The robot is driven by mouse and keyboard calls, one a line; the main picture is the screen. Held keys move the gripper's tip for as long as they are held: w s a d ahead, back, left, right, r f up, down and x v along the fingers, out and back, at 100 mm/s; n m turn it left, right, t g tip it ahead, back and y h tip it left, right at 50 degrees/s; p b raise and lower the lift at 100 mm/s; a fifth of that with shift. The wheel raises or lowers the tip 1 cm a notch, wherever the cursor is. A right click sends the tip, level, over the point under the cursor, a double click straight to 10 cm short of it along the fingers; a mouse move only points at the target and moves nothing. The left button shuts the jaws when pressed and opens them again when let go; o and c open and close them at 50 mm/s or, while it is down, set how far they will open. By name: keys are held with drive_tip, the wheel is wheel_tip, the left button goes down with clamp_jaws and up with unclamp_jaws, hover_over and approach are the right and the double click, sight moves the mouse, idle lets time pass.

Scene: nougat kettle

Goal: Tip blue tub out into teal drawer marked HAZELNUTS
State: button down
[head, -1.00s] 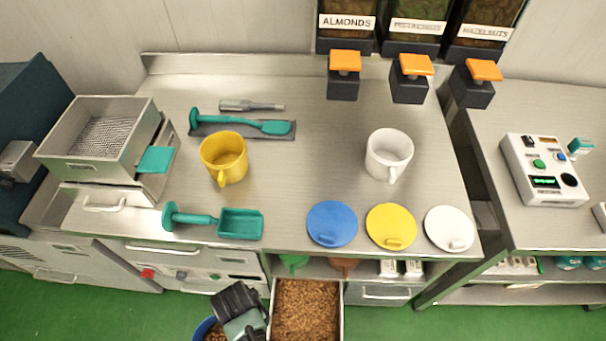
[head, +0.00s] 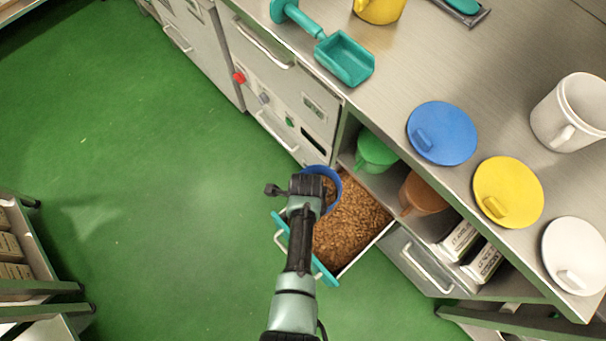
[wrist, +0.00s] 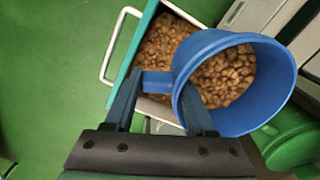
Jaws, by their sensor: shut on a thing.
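The blue tub (head: 334,182) is in the head view, partly hidden behind my gripper (head: 306,186). In the wrist view, the tub (wrist: 278,88) holds brown nuts (wrist: 222,78), and my gripper (wrist: 158,98) is shut on its handle (wrist: 157,84). The pulled-out drawer (head: 326,274) has a teal front and is filled with brown nuts (head: 350,225). The drawer front also shows in the wrist view (wrist: 133,55). The tub is over the drawer's inner left part, its mouth largely facing up; any slight tilt is hard to judge. No HAZELNUTS label is readable.
A green container (head: 376,150) and a brown container (head: 424,194) stand on the shelf close behind the drawer. Blue (head: 441,133), yellow (head: 508,192) and white (head: 577,256) lids lie on the counter above. The green floor (head: 150,190) to the left is clear.

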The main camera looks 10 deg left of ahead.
wheel_tip(320, 180, down, 8)
drive_tip(key=f+m+t+y+b, duration=0.1)
drive_tip(key=m+t+y+b, duration=0.1)
drive_tip(key=m+b, duration=0.35)
drive_tip(key=s+d+r+t+y+b, duration=0.2)
drive_tip(key=t+y+b, duration=0.4)
drive_tip(key=y+b, duration=0.3)
drive_tip(key=s+d+r+n+t+y+b, duration=0.1)
drive_tip(key=d+r+t+y+b, duration=0.3)
drive_tip(key=y+b, duration=0.6)
drive_tip(key=shift+s+r+t+y+b, duration=0.3)
drive_tip(key=shift+s+r+t+b, duration=0.5)
drive_tip(key=shift+b, duration=2.2)
